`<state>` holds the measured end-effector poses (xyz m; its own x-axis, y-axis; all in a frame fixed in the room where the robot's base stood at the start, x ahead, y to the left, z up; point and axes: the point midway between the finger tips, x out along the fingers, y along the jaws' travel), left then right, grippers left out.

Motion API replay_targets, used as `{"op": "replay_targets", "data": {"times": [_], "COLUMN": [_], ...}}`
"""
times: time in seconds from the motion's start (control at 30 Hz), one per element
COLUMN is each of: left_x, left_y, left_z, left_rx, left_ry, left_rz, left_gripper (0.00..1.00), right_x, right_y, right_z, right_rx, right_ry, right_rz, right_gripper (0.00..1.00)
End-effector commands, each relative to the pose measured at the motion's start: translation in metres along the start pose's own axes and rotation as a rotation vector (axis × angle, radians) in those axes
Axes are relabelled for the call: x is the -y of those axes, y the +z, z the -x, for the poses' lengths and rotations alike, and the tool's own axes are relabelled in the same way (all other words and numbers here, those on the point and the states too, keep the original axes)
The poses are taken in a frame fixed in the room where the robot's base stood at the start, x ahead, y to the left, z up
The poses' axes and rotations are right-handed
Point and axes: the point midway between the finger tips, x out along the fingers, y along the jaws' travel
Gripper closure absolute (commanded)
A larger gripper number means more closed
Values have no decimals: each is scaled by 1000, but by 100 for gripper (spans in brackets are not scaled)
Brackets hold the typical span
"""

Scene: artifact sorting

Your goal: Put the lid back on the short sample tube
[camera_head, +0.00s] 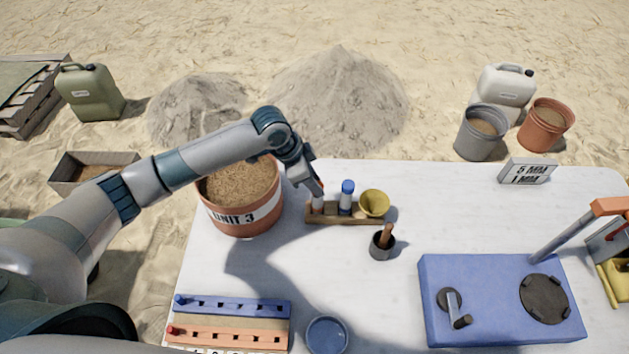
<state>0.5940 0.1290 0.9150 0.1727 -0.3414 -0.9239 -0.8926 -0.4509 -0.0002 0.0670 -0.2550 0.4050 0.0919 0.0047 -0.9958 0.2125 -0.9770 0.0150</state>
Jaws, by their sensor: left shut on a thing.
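A wooden rack (345,219) stands on the white table near its far side. It holds a tube with a blue cap (347,187) and, left of it, a short pale sample tube (317,205). I cannot tell whether the lid touches the tube's top. My right gripper is not in view.
A yellow funnel (375,203) sits at the rack's right end. A dark cup with a brown handle (383,243) stands in front. A sand-filled bucket (243,218) is close left, under my arm. A blue box (500,300) stands front right. The middle right tabletop is clear.

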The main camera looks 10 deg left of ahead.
Motion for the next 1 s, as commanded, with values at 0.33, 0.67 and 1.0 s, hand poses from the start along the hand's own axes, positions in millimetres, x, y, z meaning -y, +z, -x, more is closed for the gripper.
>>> {"op": "replay_targets", "data": {"times": [0.33,0.67,1.0], "left_x": [0,0,0], "left_y": [0,0,0], "left_z": [0,1,0], "left_rx": [0,1,0], "left_ry": [0,1,0], "left_rz": [0,0,0], "left_gripper": [95,95,95], "right_x": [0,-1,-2], "right_y": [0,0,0], "right_z": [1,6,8], "right_rx": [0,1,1], "right_ry": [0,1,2], "right_rz": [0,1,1], "right_gripper": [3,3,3]}}
